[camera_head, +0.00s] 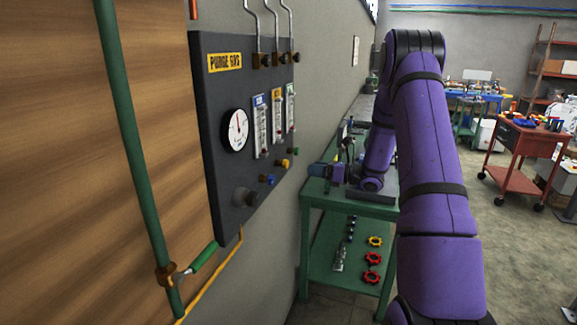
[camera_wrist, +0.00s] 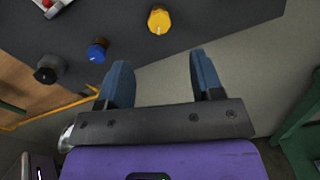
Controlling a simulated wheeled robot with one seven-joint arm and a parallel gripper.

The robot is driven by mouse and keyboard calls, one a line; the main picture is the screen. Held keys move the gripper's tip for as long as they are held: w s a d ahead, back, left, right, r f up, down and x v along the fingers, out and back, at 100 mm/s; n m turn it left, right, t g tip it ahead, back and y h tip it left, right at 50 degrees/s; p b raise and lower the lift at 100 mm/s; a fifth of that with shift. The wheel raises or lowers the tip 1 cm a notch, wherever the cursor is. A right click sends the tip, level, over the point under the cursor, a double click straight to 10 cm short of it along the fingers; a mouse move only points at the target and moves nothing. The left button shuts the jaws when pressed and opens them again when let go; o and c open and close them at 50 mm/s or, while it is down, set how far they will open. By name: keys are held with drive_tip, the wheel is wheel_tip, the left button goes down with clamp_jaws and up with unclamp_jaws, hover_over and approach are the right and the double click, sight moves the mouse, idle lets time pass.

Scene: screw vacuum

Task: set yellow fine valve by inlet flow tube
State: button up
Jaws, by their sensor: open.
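The yellow fine valve (camera_head: 284,163) is a small knob low on the dark purge gas panel, between a blue knob (camera_head: 267,180) and a green knob (camera_head: 295,151). In the wrist view the yellow knob (camera_wrist: 159,21) lies beyond my fingertips, roughly centred between them, with a white pointer mark. The yellow-tagged flow tube (camera_head: 277,117) stands above it, between the blue-tagged tube (camera_head: 260,127) and the green-tagged tube (camera_head: 290,108). The float levels are too small to read. My gripper (camera_wrist: 160,58) is open and empty, with its blue fingers apart from the knob.
A round gauge (camera_head: 235,130) and a black knob (camera_head: 246,197) are on the panel (camera_head: 224,185). A green pipe (camera_head: 131,140) with a green-handled valve (camera_head: 204,257) runs at left. A green bench (camera_head: 315,197) stands right of the panel. Open floor lies farther right.

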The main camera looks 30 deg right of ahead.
sight(288, 164)
drive_tip(key=x, duration=1)
drive_tip(key=c, duration=0.9)
